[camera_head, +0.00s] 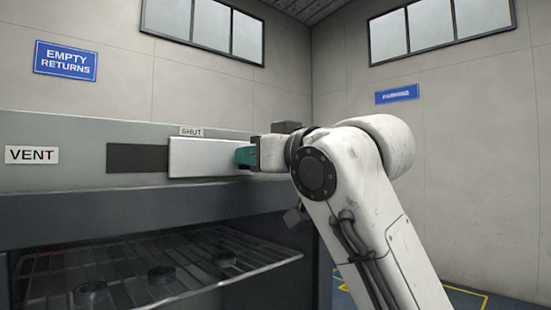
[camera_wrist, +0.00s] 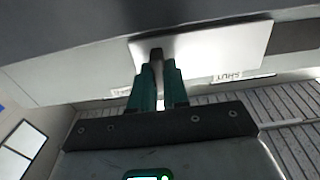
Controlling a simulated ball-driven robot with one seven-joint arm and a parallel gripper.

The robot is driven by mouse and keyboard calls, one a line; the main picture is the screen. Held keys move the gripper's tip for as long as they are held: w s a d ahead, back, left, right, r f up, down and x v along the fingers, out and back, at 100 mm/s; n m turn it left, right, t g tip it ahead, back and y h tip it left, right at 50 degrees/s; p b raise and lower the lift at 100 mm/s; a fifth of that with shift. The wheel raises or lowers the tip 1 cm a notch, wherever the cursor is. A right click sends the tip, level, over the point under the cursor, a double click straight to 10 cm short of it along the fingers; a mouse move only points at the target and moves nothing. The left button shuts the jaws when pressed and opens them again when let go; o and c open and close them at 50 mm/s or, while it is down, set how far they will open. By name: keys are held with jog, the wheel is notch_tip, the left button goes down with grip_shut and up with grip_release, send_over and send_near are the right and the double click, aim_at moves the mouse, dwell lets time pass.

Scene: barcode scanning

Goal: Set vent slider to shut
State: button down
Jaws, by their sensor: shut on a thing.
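The vent slider is a white plate (camera_head: 205,158) on the grey front panel; it also shows in the wrist view (camera_wrist: 225,45). A dark slot (camera_head: 137,159) is open to its left. The SHUT label (camera_head: 191,131) is above the plate, nearer its left end. My gripper (camera_head: 246,156) is at the plate's right end, its teal fingers against the front. In the wrist view my gripper (camera_wrist: 159,68) is closed around a small dark knob (camera_wrist: 156,53) on the plate. In the head view the knob is hidden by the fingers.
A VENT label (camera_head: 31,155) is on the panel at left. Below is an open cavity with a wire rack (camera_head: 150,265) holding several dark round pieces. Blue signs, EMPTY RETURNS (camera_head: 65,61) and a blurred one (camera_head: 397,94), hang on the walls. The panel front around the plate is clear.

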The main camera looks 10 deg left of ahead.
aim_at(191, 156)
jog(key=s+a, duration=0.4)
jog(key=s, duration=0.1)
jog(key=s+a, duration=0.2)
jog(key=shift+s, duration=0.15)
jog(key=c, duration=1.1)
grip_release()
jog(key=shift+a, duration=0.1)
jog(key=shift+s+d, duration=0.25)
jog(key=shift+d, duration=0.25)
jog(key=b+v, duration=0.1)
jog(key=v, duration=0.8)
jog(key=shift+s+d, duration=0.25)
jog(key=shift+s, duration=0.05)
